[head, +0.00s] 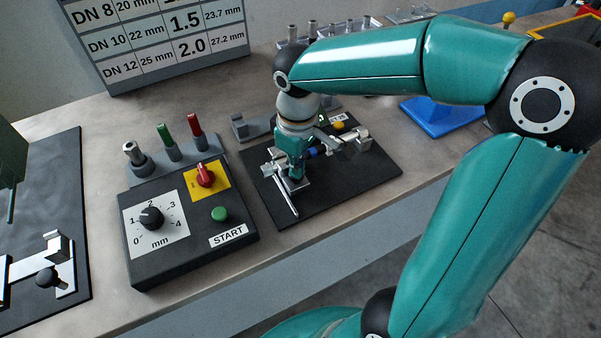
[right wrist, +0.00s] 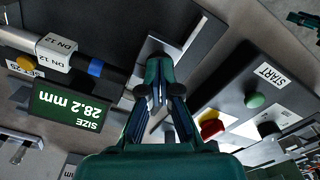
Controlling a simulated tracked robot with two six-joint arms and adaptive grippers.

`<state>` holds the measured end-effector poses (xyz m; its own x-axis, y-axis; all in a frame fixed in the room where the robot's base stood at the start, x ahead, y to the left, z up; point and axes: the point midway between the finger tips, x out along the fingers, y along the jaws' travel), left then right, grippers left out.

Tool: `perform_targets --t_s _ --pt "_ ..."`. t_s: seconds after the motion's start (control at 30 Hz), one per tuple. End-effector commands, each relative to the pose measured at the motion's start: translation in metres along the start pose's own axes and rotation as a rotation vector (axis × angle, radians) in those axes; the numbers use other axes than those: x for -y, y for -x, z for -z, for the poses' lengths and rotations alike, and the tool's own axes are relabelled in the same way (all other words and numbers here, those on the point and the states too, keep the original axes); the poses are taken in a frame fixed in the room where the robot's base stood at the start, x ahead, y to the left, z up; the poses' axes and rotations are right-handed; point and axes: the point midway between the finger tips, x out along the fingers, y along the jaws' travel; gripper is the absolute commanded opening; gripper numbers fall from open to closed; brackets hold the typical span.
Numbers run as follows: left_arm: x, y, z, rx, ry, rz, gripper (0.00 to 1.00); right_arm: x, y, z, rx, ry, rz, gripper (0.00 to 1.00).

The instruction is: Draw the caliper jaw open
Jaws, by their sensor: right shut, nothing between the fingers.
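A measuring fixture that looks like the caliper stands on a black mat (head: 345,190), with silver jaw parts (head: 283,198) at its left end. In the right wrist view a silver jaw plate (right wrist: 152,47) stands just past my fingertips. A dark green display (right wrist: 70,107) there reads SIZE 28.2 mm. A grey rod with a blue ring (right wrist: 96,68) and DN 12 labels lies beside it. My right gripper (head: 294,176) points down at the jaw end; it is shut and empty, its fingers (right wrist: 157,70) together. Contact with the jaw cannot be told. My left gripper is not in view.
A control box (head: 190,225) with a dial, red switch and green START button stands left of the mat. Behind it are red and green-topped pegs (head: 166,136). A size chart (head: 160,40) stands at the back.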

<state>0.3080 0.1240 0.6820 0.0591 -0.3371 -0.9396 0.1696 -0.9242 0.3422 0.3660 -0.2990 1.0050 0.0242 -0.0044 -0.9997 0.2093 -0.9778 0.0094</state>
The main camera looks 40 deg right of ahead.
Motion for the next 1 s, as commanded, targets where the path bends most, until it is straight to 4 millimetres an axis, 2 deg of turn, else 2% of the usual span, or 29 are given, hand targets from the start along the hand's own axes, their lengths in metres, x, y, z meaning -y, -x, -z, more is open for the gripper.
perform_targets --t_s 0.03,1.0 --pt "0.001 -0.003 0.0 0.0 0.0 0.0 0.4 0.005 -0.012 -0.007 0.031 0.001 0.012 0.0" --pt "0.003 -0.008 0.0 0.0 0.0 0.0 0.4 0.017 -0.011 -0.029 0.035 0.001 0.014 0.0"
